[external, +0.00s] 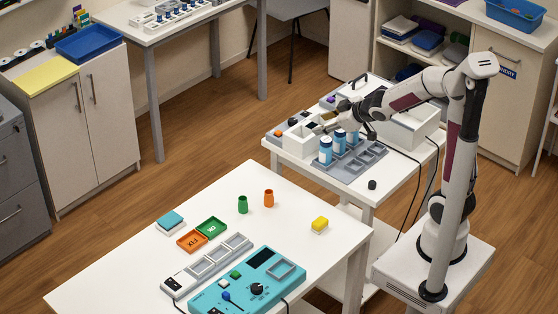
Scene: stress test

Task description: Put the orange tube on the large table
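The large table (140,265) is white and stands at the front left of the external view. An orange tube (268,198) stands upright on it near its far right edge. A green tube (243,204) stands just left of it, apart from it. My gripper (322,127) is away from the orange tube, over the small white table (385,193) at the back right. It is near a white open box (301,142) and blue-and-white bottles (326,150). Its fingers are too small to tell whether they are open or hold anything.
The large table also holds a yellow block (320,224), a teal block (170,221), orange and green trays (211,229), a grey slotted strip (208,264) and a teal control panel (248,285). The bottles stand in a grey rack on the small table. A floor gap separates the tables.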

